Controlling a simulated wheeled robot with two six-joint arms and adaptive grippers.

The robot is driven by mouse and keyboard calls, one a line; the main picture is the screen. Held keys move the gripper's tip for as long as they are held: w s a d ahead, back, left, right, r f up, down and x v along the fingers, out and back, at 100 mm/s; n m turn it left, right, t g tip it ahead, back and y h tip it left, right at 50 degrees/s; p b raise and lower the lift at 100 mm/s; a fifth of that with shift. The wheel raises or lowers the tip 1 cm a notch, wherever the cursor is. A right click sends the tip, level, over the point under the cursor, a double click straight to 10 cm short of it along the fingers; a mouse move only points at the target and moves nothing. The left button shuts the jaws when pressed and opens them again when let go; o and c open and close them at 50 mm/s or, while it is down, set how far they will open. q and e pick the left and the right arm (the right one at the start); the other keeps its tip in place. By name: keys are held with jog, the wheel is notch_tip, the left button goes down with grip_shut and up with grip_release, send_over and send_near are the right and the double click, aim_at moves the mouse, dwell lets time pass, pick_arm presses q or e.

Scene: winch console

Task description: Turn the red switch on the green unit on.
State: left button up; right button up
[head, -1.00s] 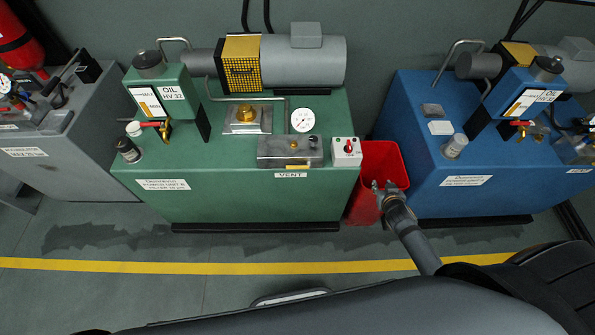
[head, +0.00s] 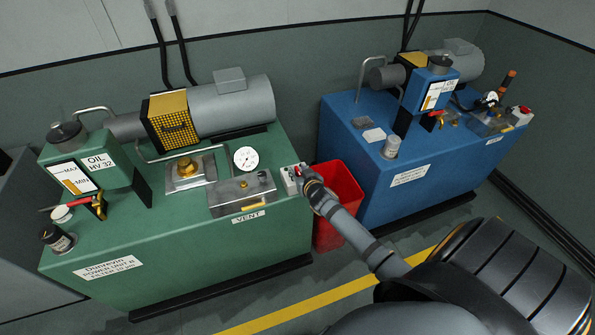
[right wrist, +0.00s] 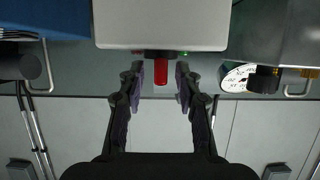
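The green unit (head: 230,245) stands at the left in the head view. A small white switch box (head: 289,181) sits at its right front corner, with a bit of the red switch (head: 298,169) showing. In the right wrist view, the white box (right wrist: 160,22) is at the top and the red switch (right wrist: 160,68) sticks out below it. My right gripper (right wrist: 160,76) is open, with one finger on each side of the switch and a visible gap on both sides. In the head view, my right gripper (head: 308,183) partly hides the box. My left gripper is not in view.
A red bin (head: 340,190) stands between the green unit and a blue unit (head: 440,165). A yellow floor line (head: 300,312) runs in front.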

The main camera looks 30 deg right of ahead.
jog(key=shift+w+f, duration=0.15)
jog(key=shift+w, duration=0.2)
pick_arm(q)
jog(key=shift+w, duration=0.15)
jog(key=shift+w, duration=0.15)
pick_arm(e)
grip_shut()
